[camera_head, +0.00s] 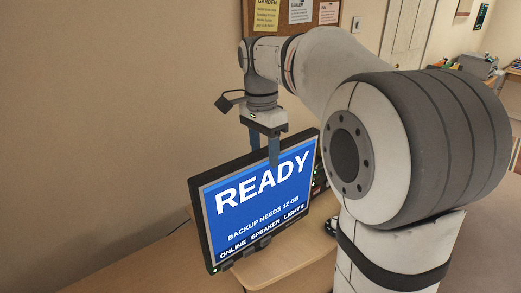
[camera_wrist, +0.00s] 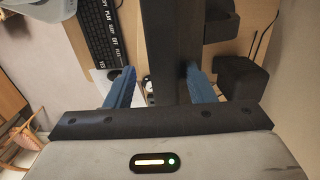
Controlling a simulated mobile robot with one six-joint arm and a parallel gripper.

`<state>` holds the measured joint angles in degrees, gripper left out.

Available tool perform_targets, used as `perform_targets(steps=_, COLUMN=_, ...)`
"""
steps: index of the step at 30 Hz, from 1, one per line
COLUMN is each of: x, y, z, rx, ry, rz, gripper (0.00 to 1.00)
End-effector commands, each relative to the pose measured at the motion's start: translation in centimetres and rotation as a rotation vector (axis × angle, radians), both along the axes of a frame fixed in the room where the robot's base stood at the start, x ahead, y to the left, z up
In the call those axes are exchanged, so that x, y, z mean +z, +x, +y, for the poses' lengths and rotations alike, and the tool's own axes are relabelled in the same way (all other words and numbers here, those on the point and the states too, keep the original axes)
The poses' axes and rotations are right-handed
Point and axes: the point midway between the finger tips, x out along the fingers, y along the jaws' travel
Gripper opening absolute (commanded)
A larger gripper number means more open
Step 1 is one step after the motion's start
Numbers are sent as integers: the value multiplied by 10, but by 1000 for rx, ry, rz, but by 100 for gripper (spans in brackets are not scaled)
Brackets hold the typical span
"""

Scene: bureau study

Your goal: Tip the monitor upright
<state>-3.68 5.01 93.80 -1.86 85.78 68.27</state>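The monitor (camera_head: 262,200) stands on the desk in the head view, its lit blue screen reading "READY". It looks close to upright, with a slant in the picture; I cannot tell its exact tilt. My gripper (camera_head: 264,156) points down over its top edge, one blue finger in front of the screen and the other behind, its tip hidden. In the wrist view the monitor's dark top edge (camera_wrist: 168,40) runs between the two fingers (camera_wrist: 158,80). A gap shows beside the left finger; the right finger lies close to or against the edge. The gripper looks open around the monitor.
The wrist view shows a black keyboard (camera_wrist: 103,32) on the screen side and a dark box (camera_wrist: 240,82) behind the monitor. The wooden desk (camera_head: 140,270) has bare room left of the monitor. A beige wall (camera_head: 100,100) stands behind.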

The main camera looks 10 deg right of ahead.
Motion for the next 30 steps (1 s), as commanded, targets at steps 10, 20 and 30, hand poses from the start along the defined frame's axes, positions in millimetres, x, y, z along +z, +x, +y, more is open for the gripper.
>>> perform_targets(steps=10, x=26, y=2, z=2, rx=1, ry=1, rz=-4, gripper=49)
perform_targets(steps=20, x=73, y=5, z=3, rx=1, ry=1, rz=-1, gripper=49)
perform_targets(steps=30, x=78, y=5, z=4, rx=1, ry=0, rz=0, gripper=49)
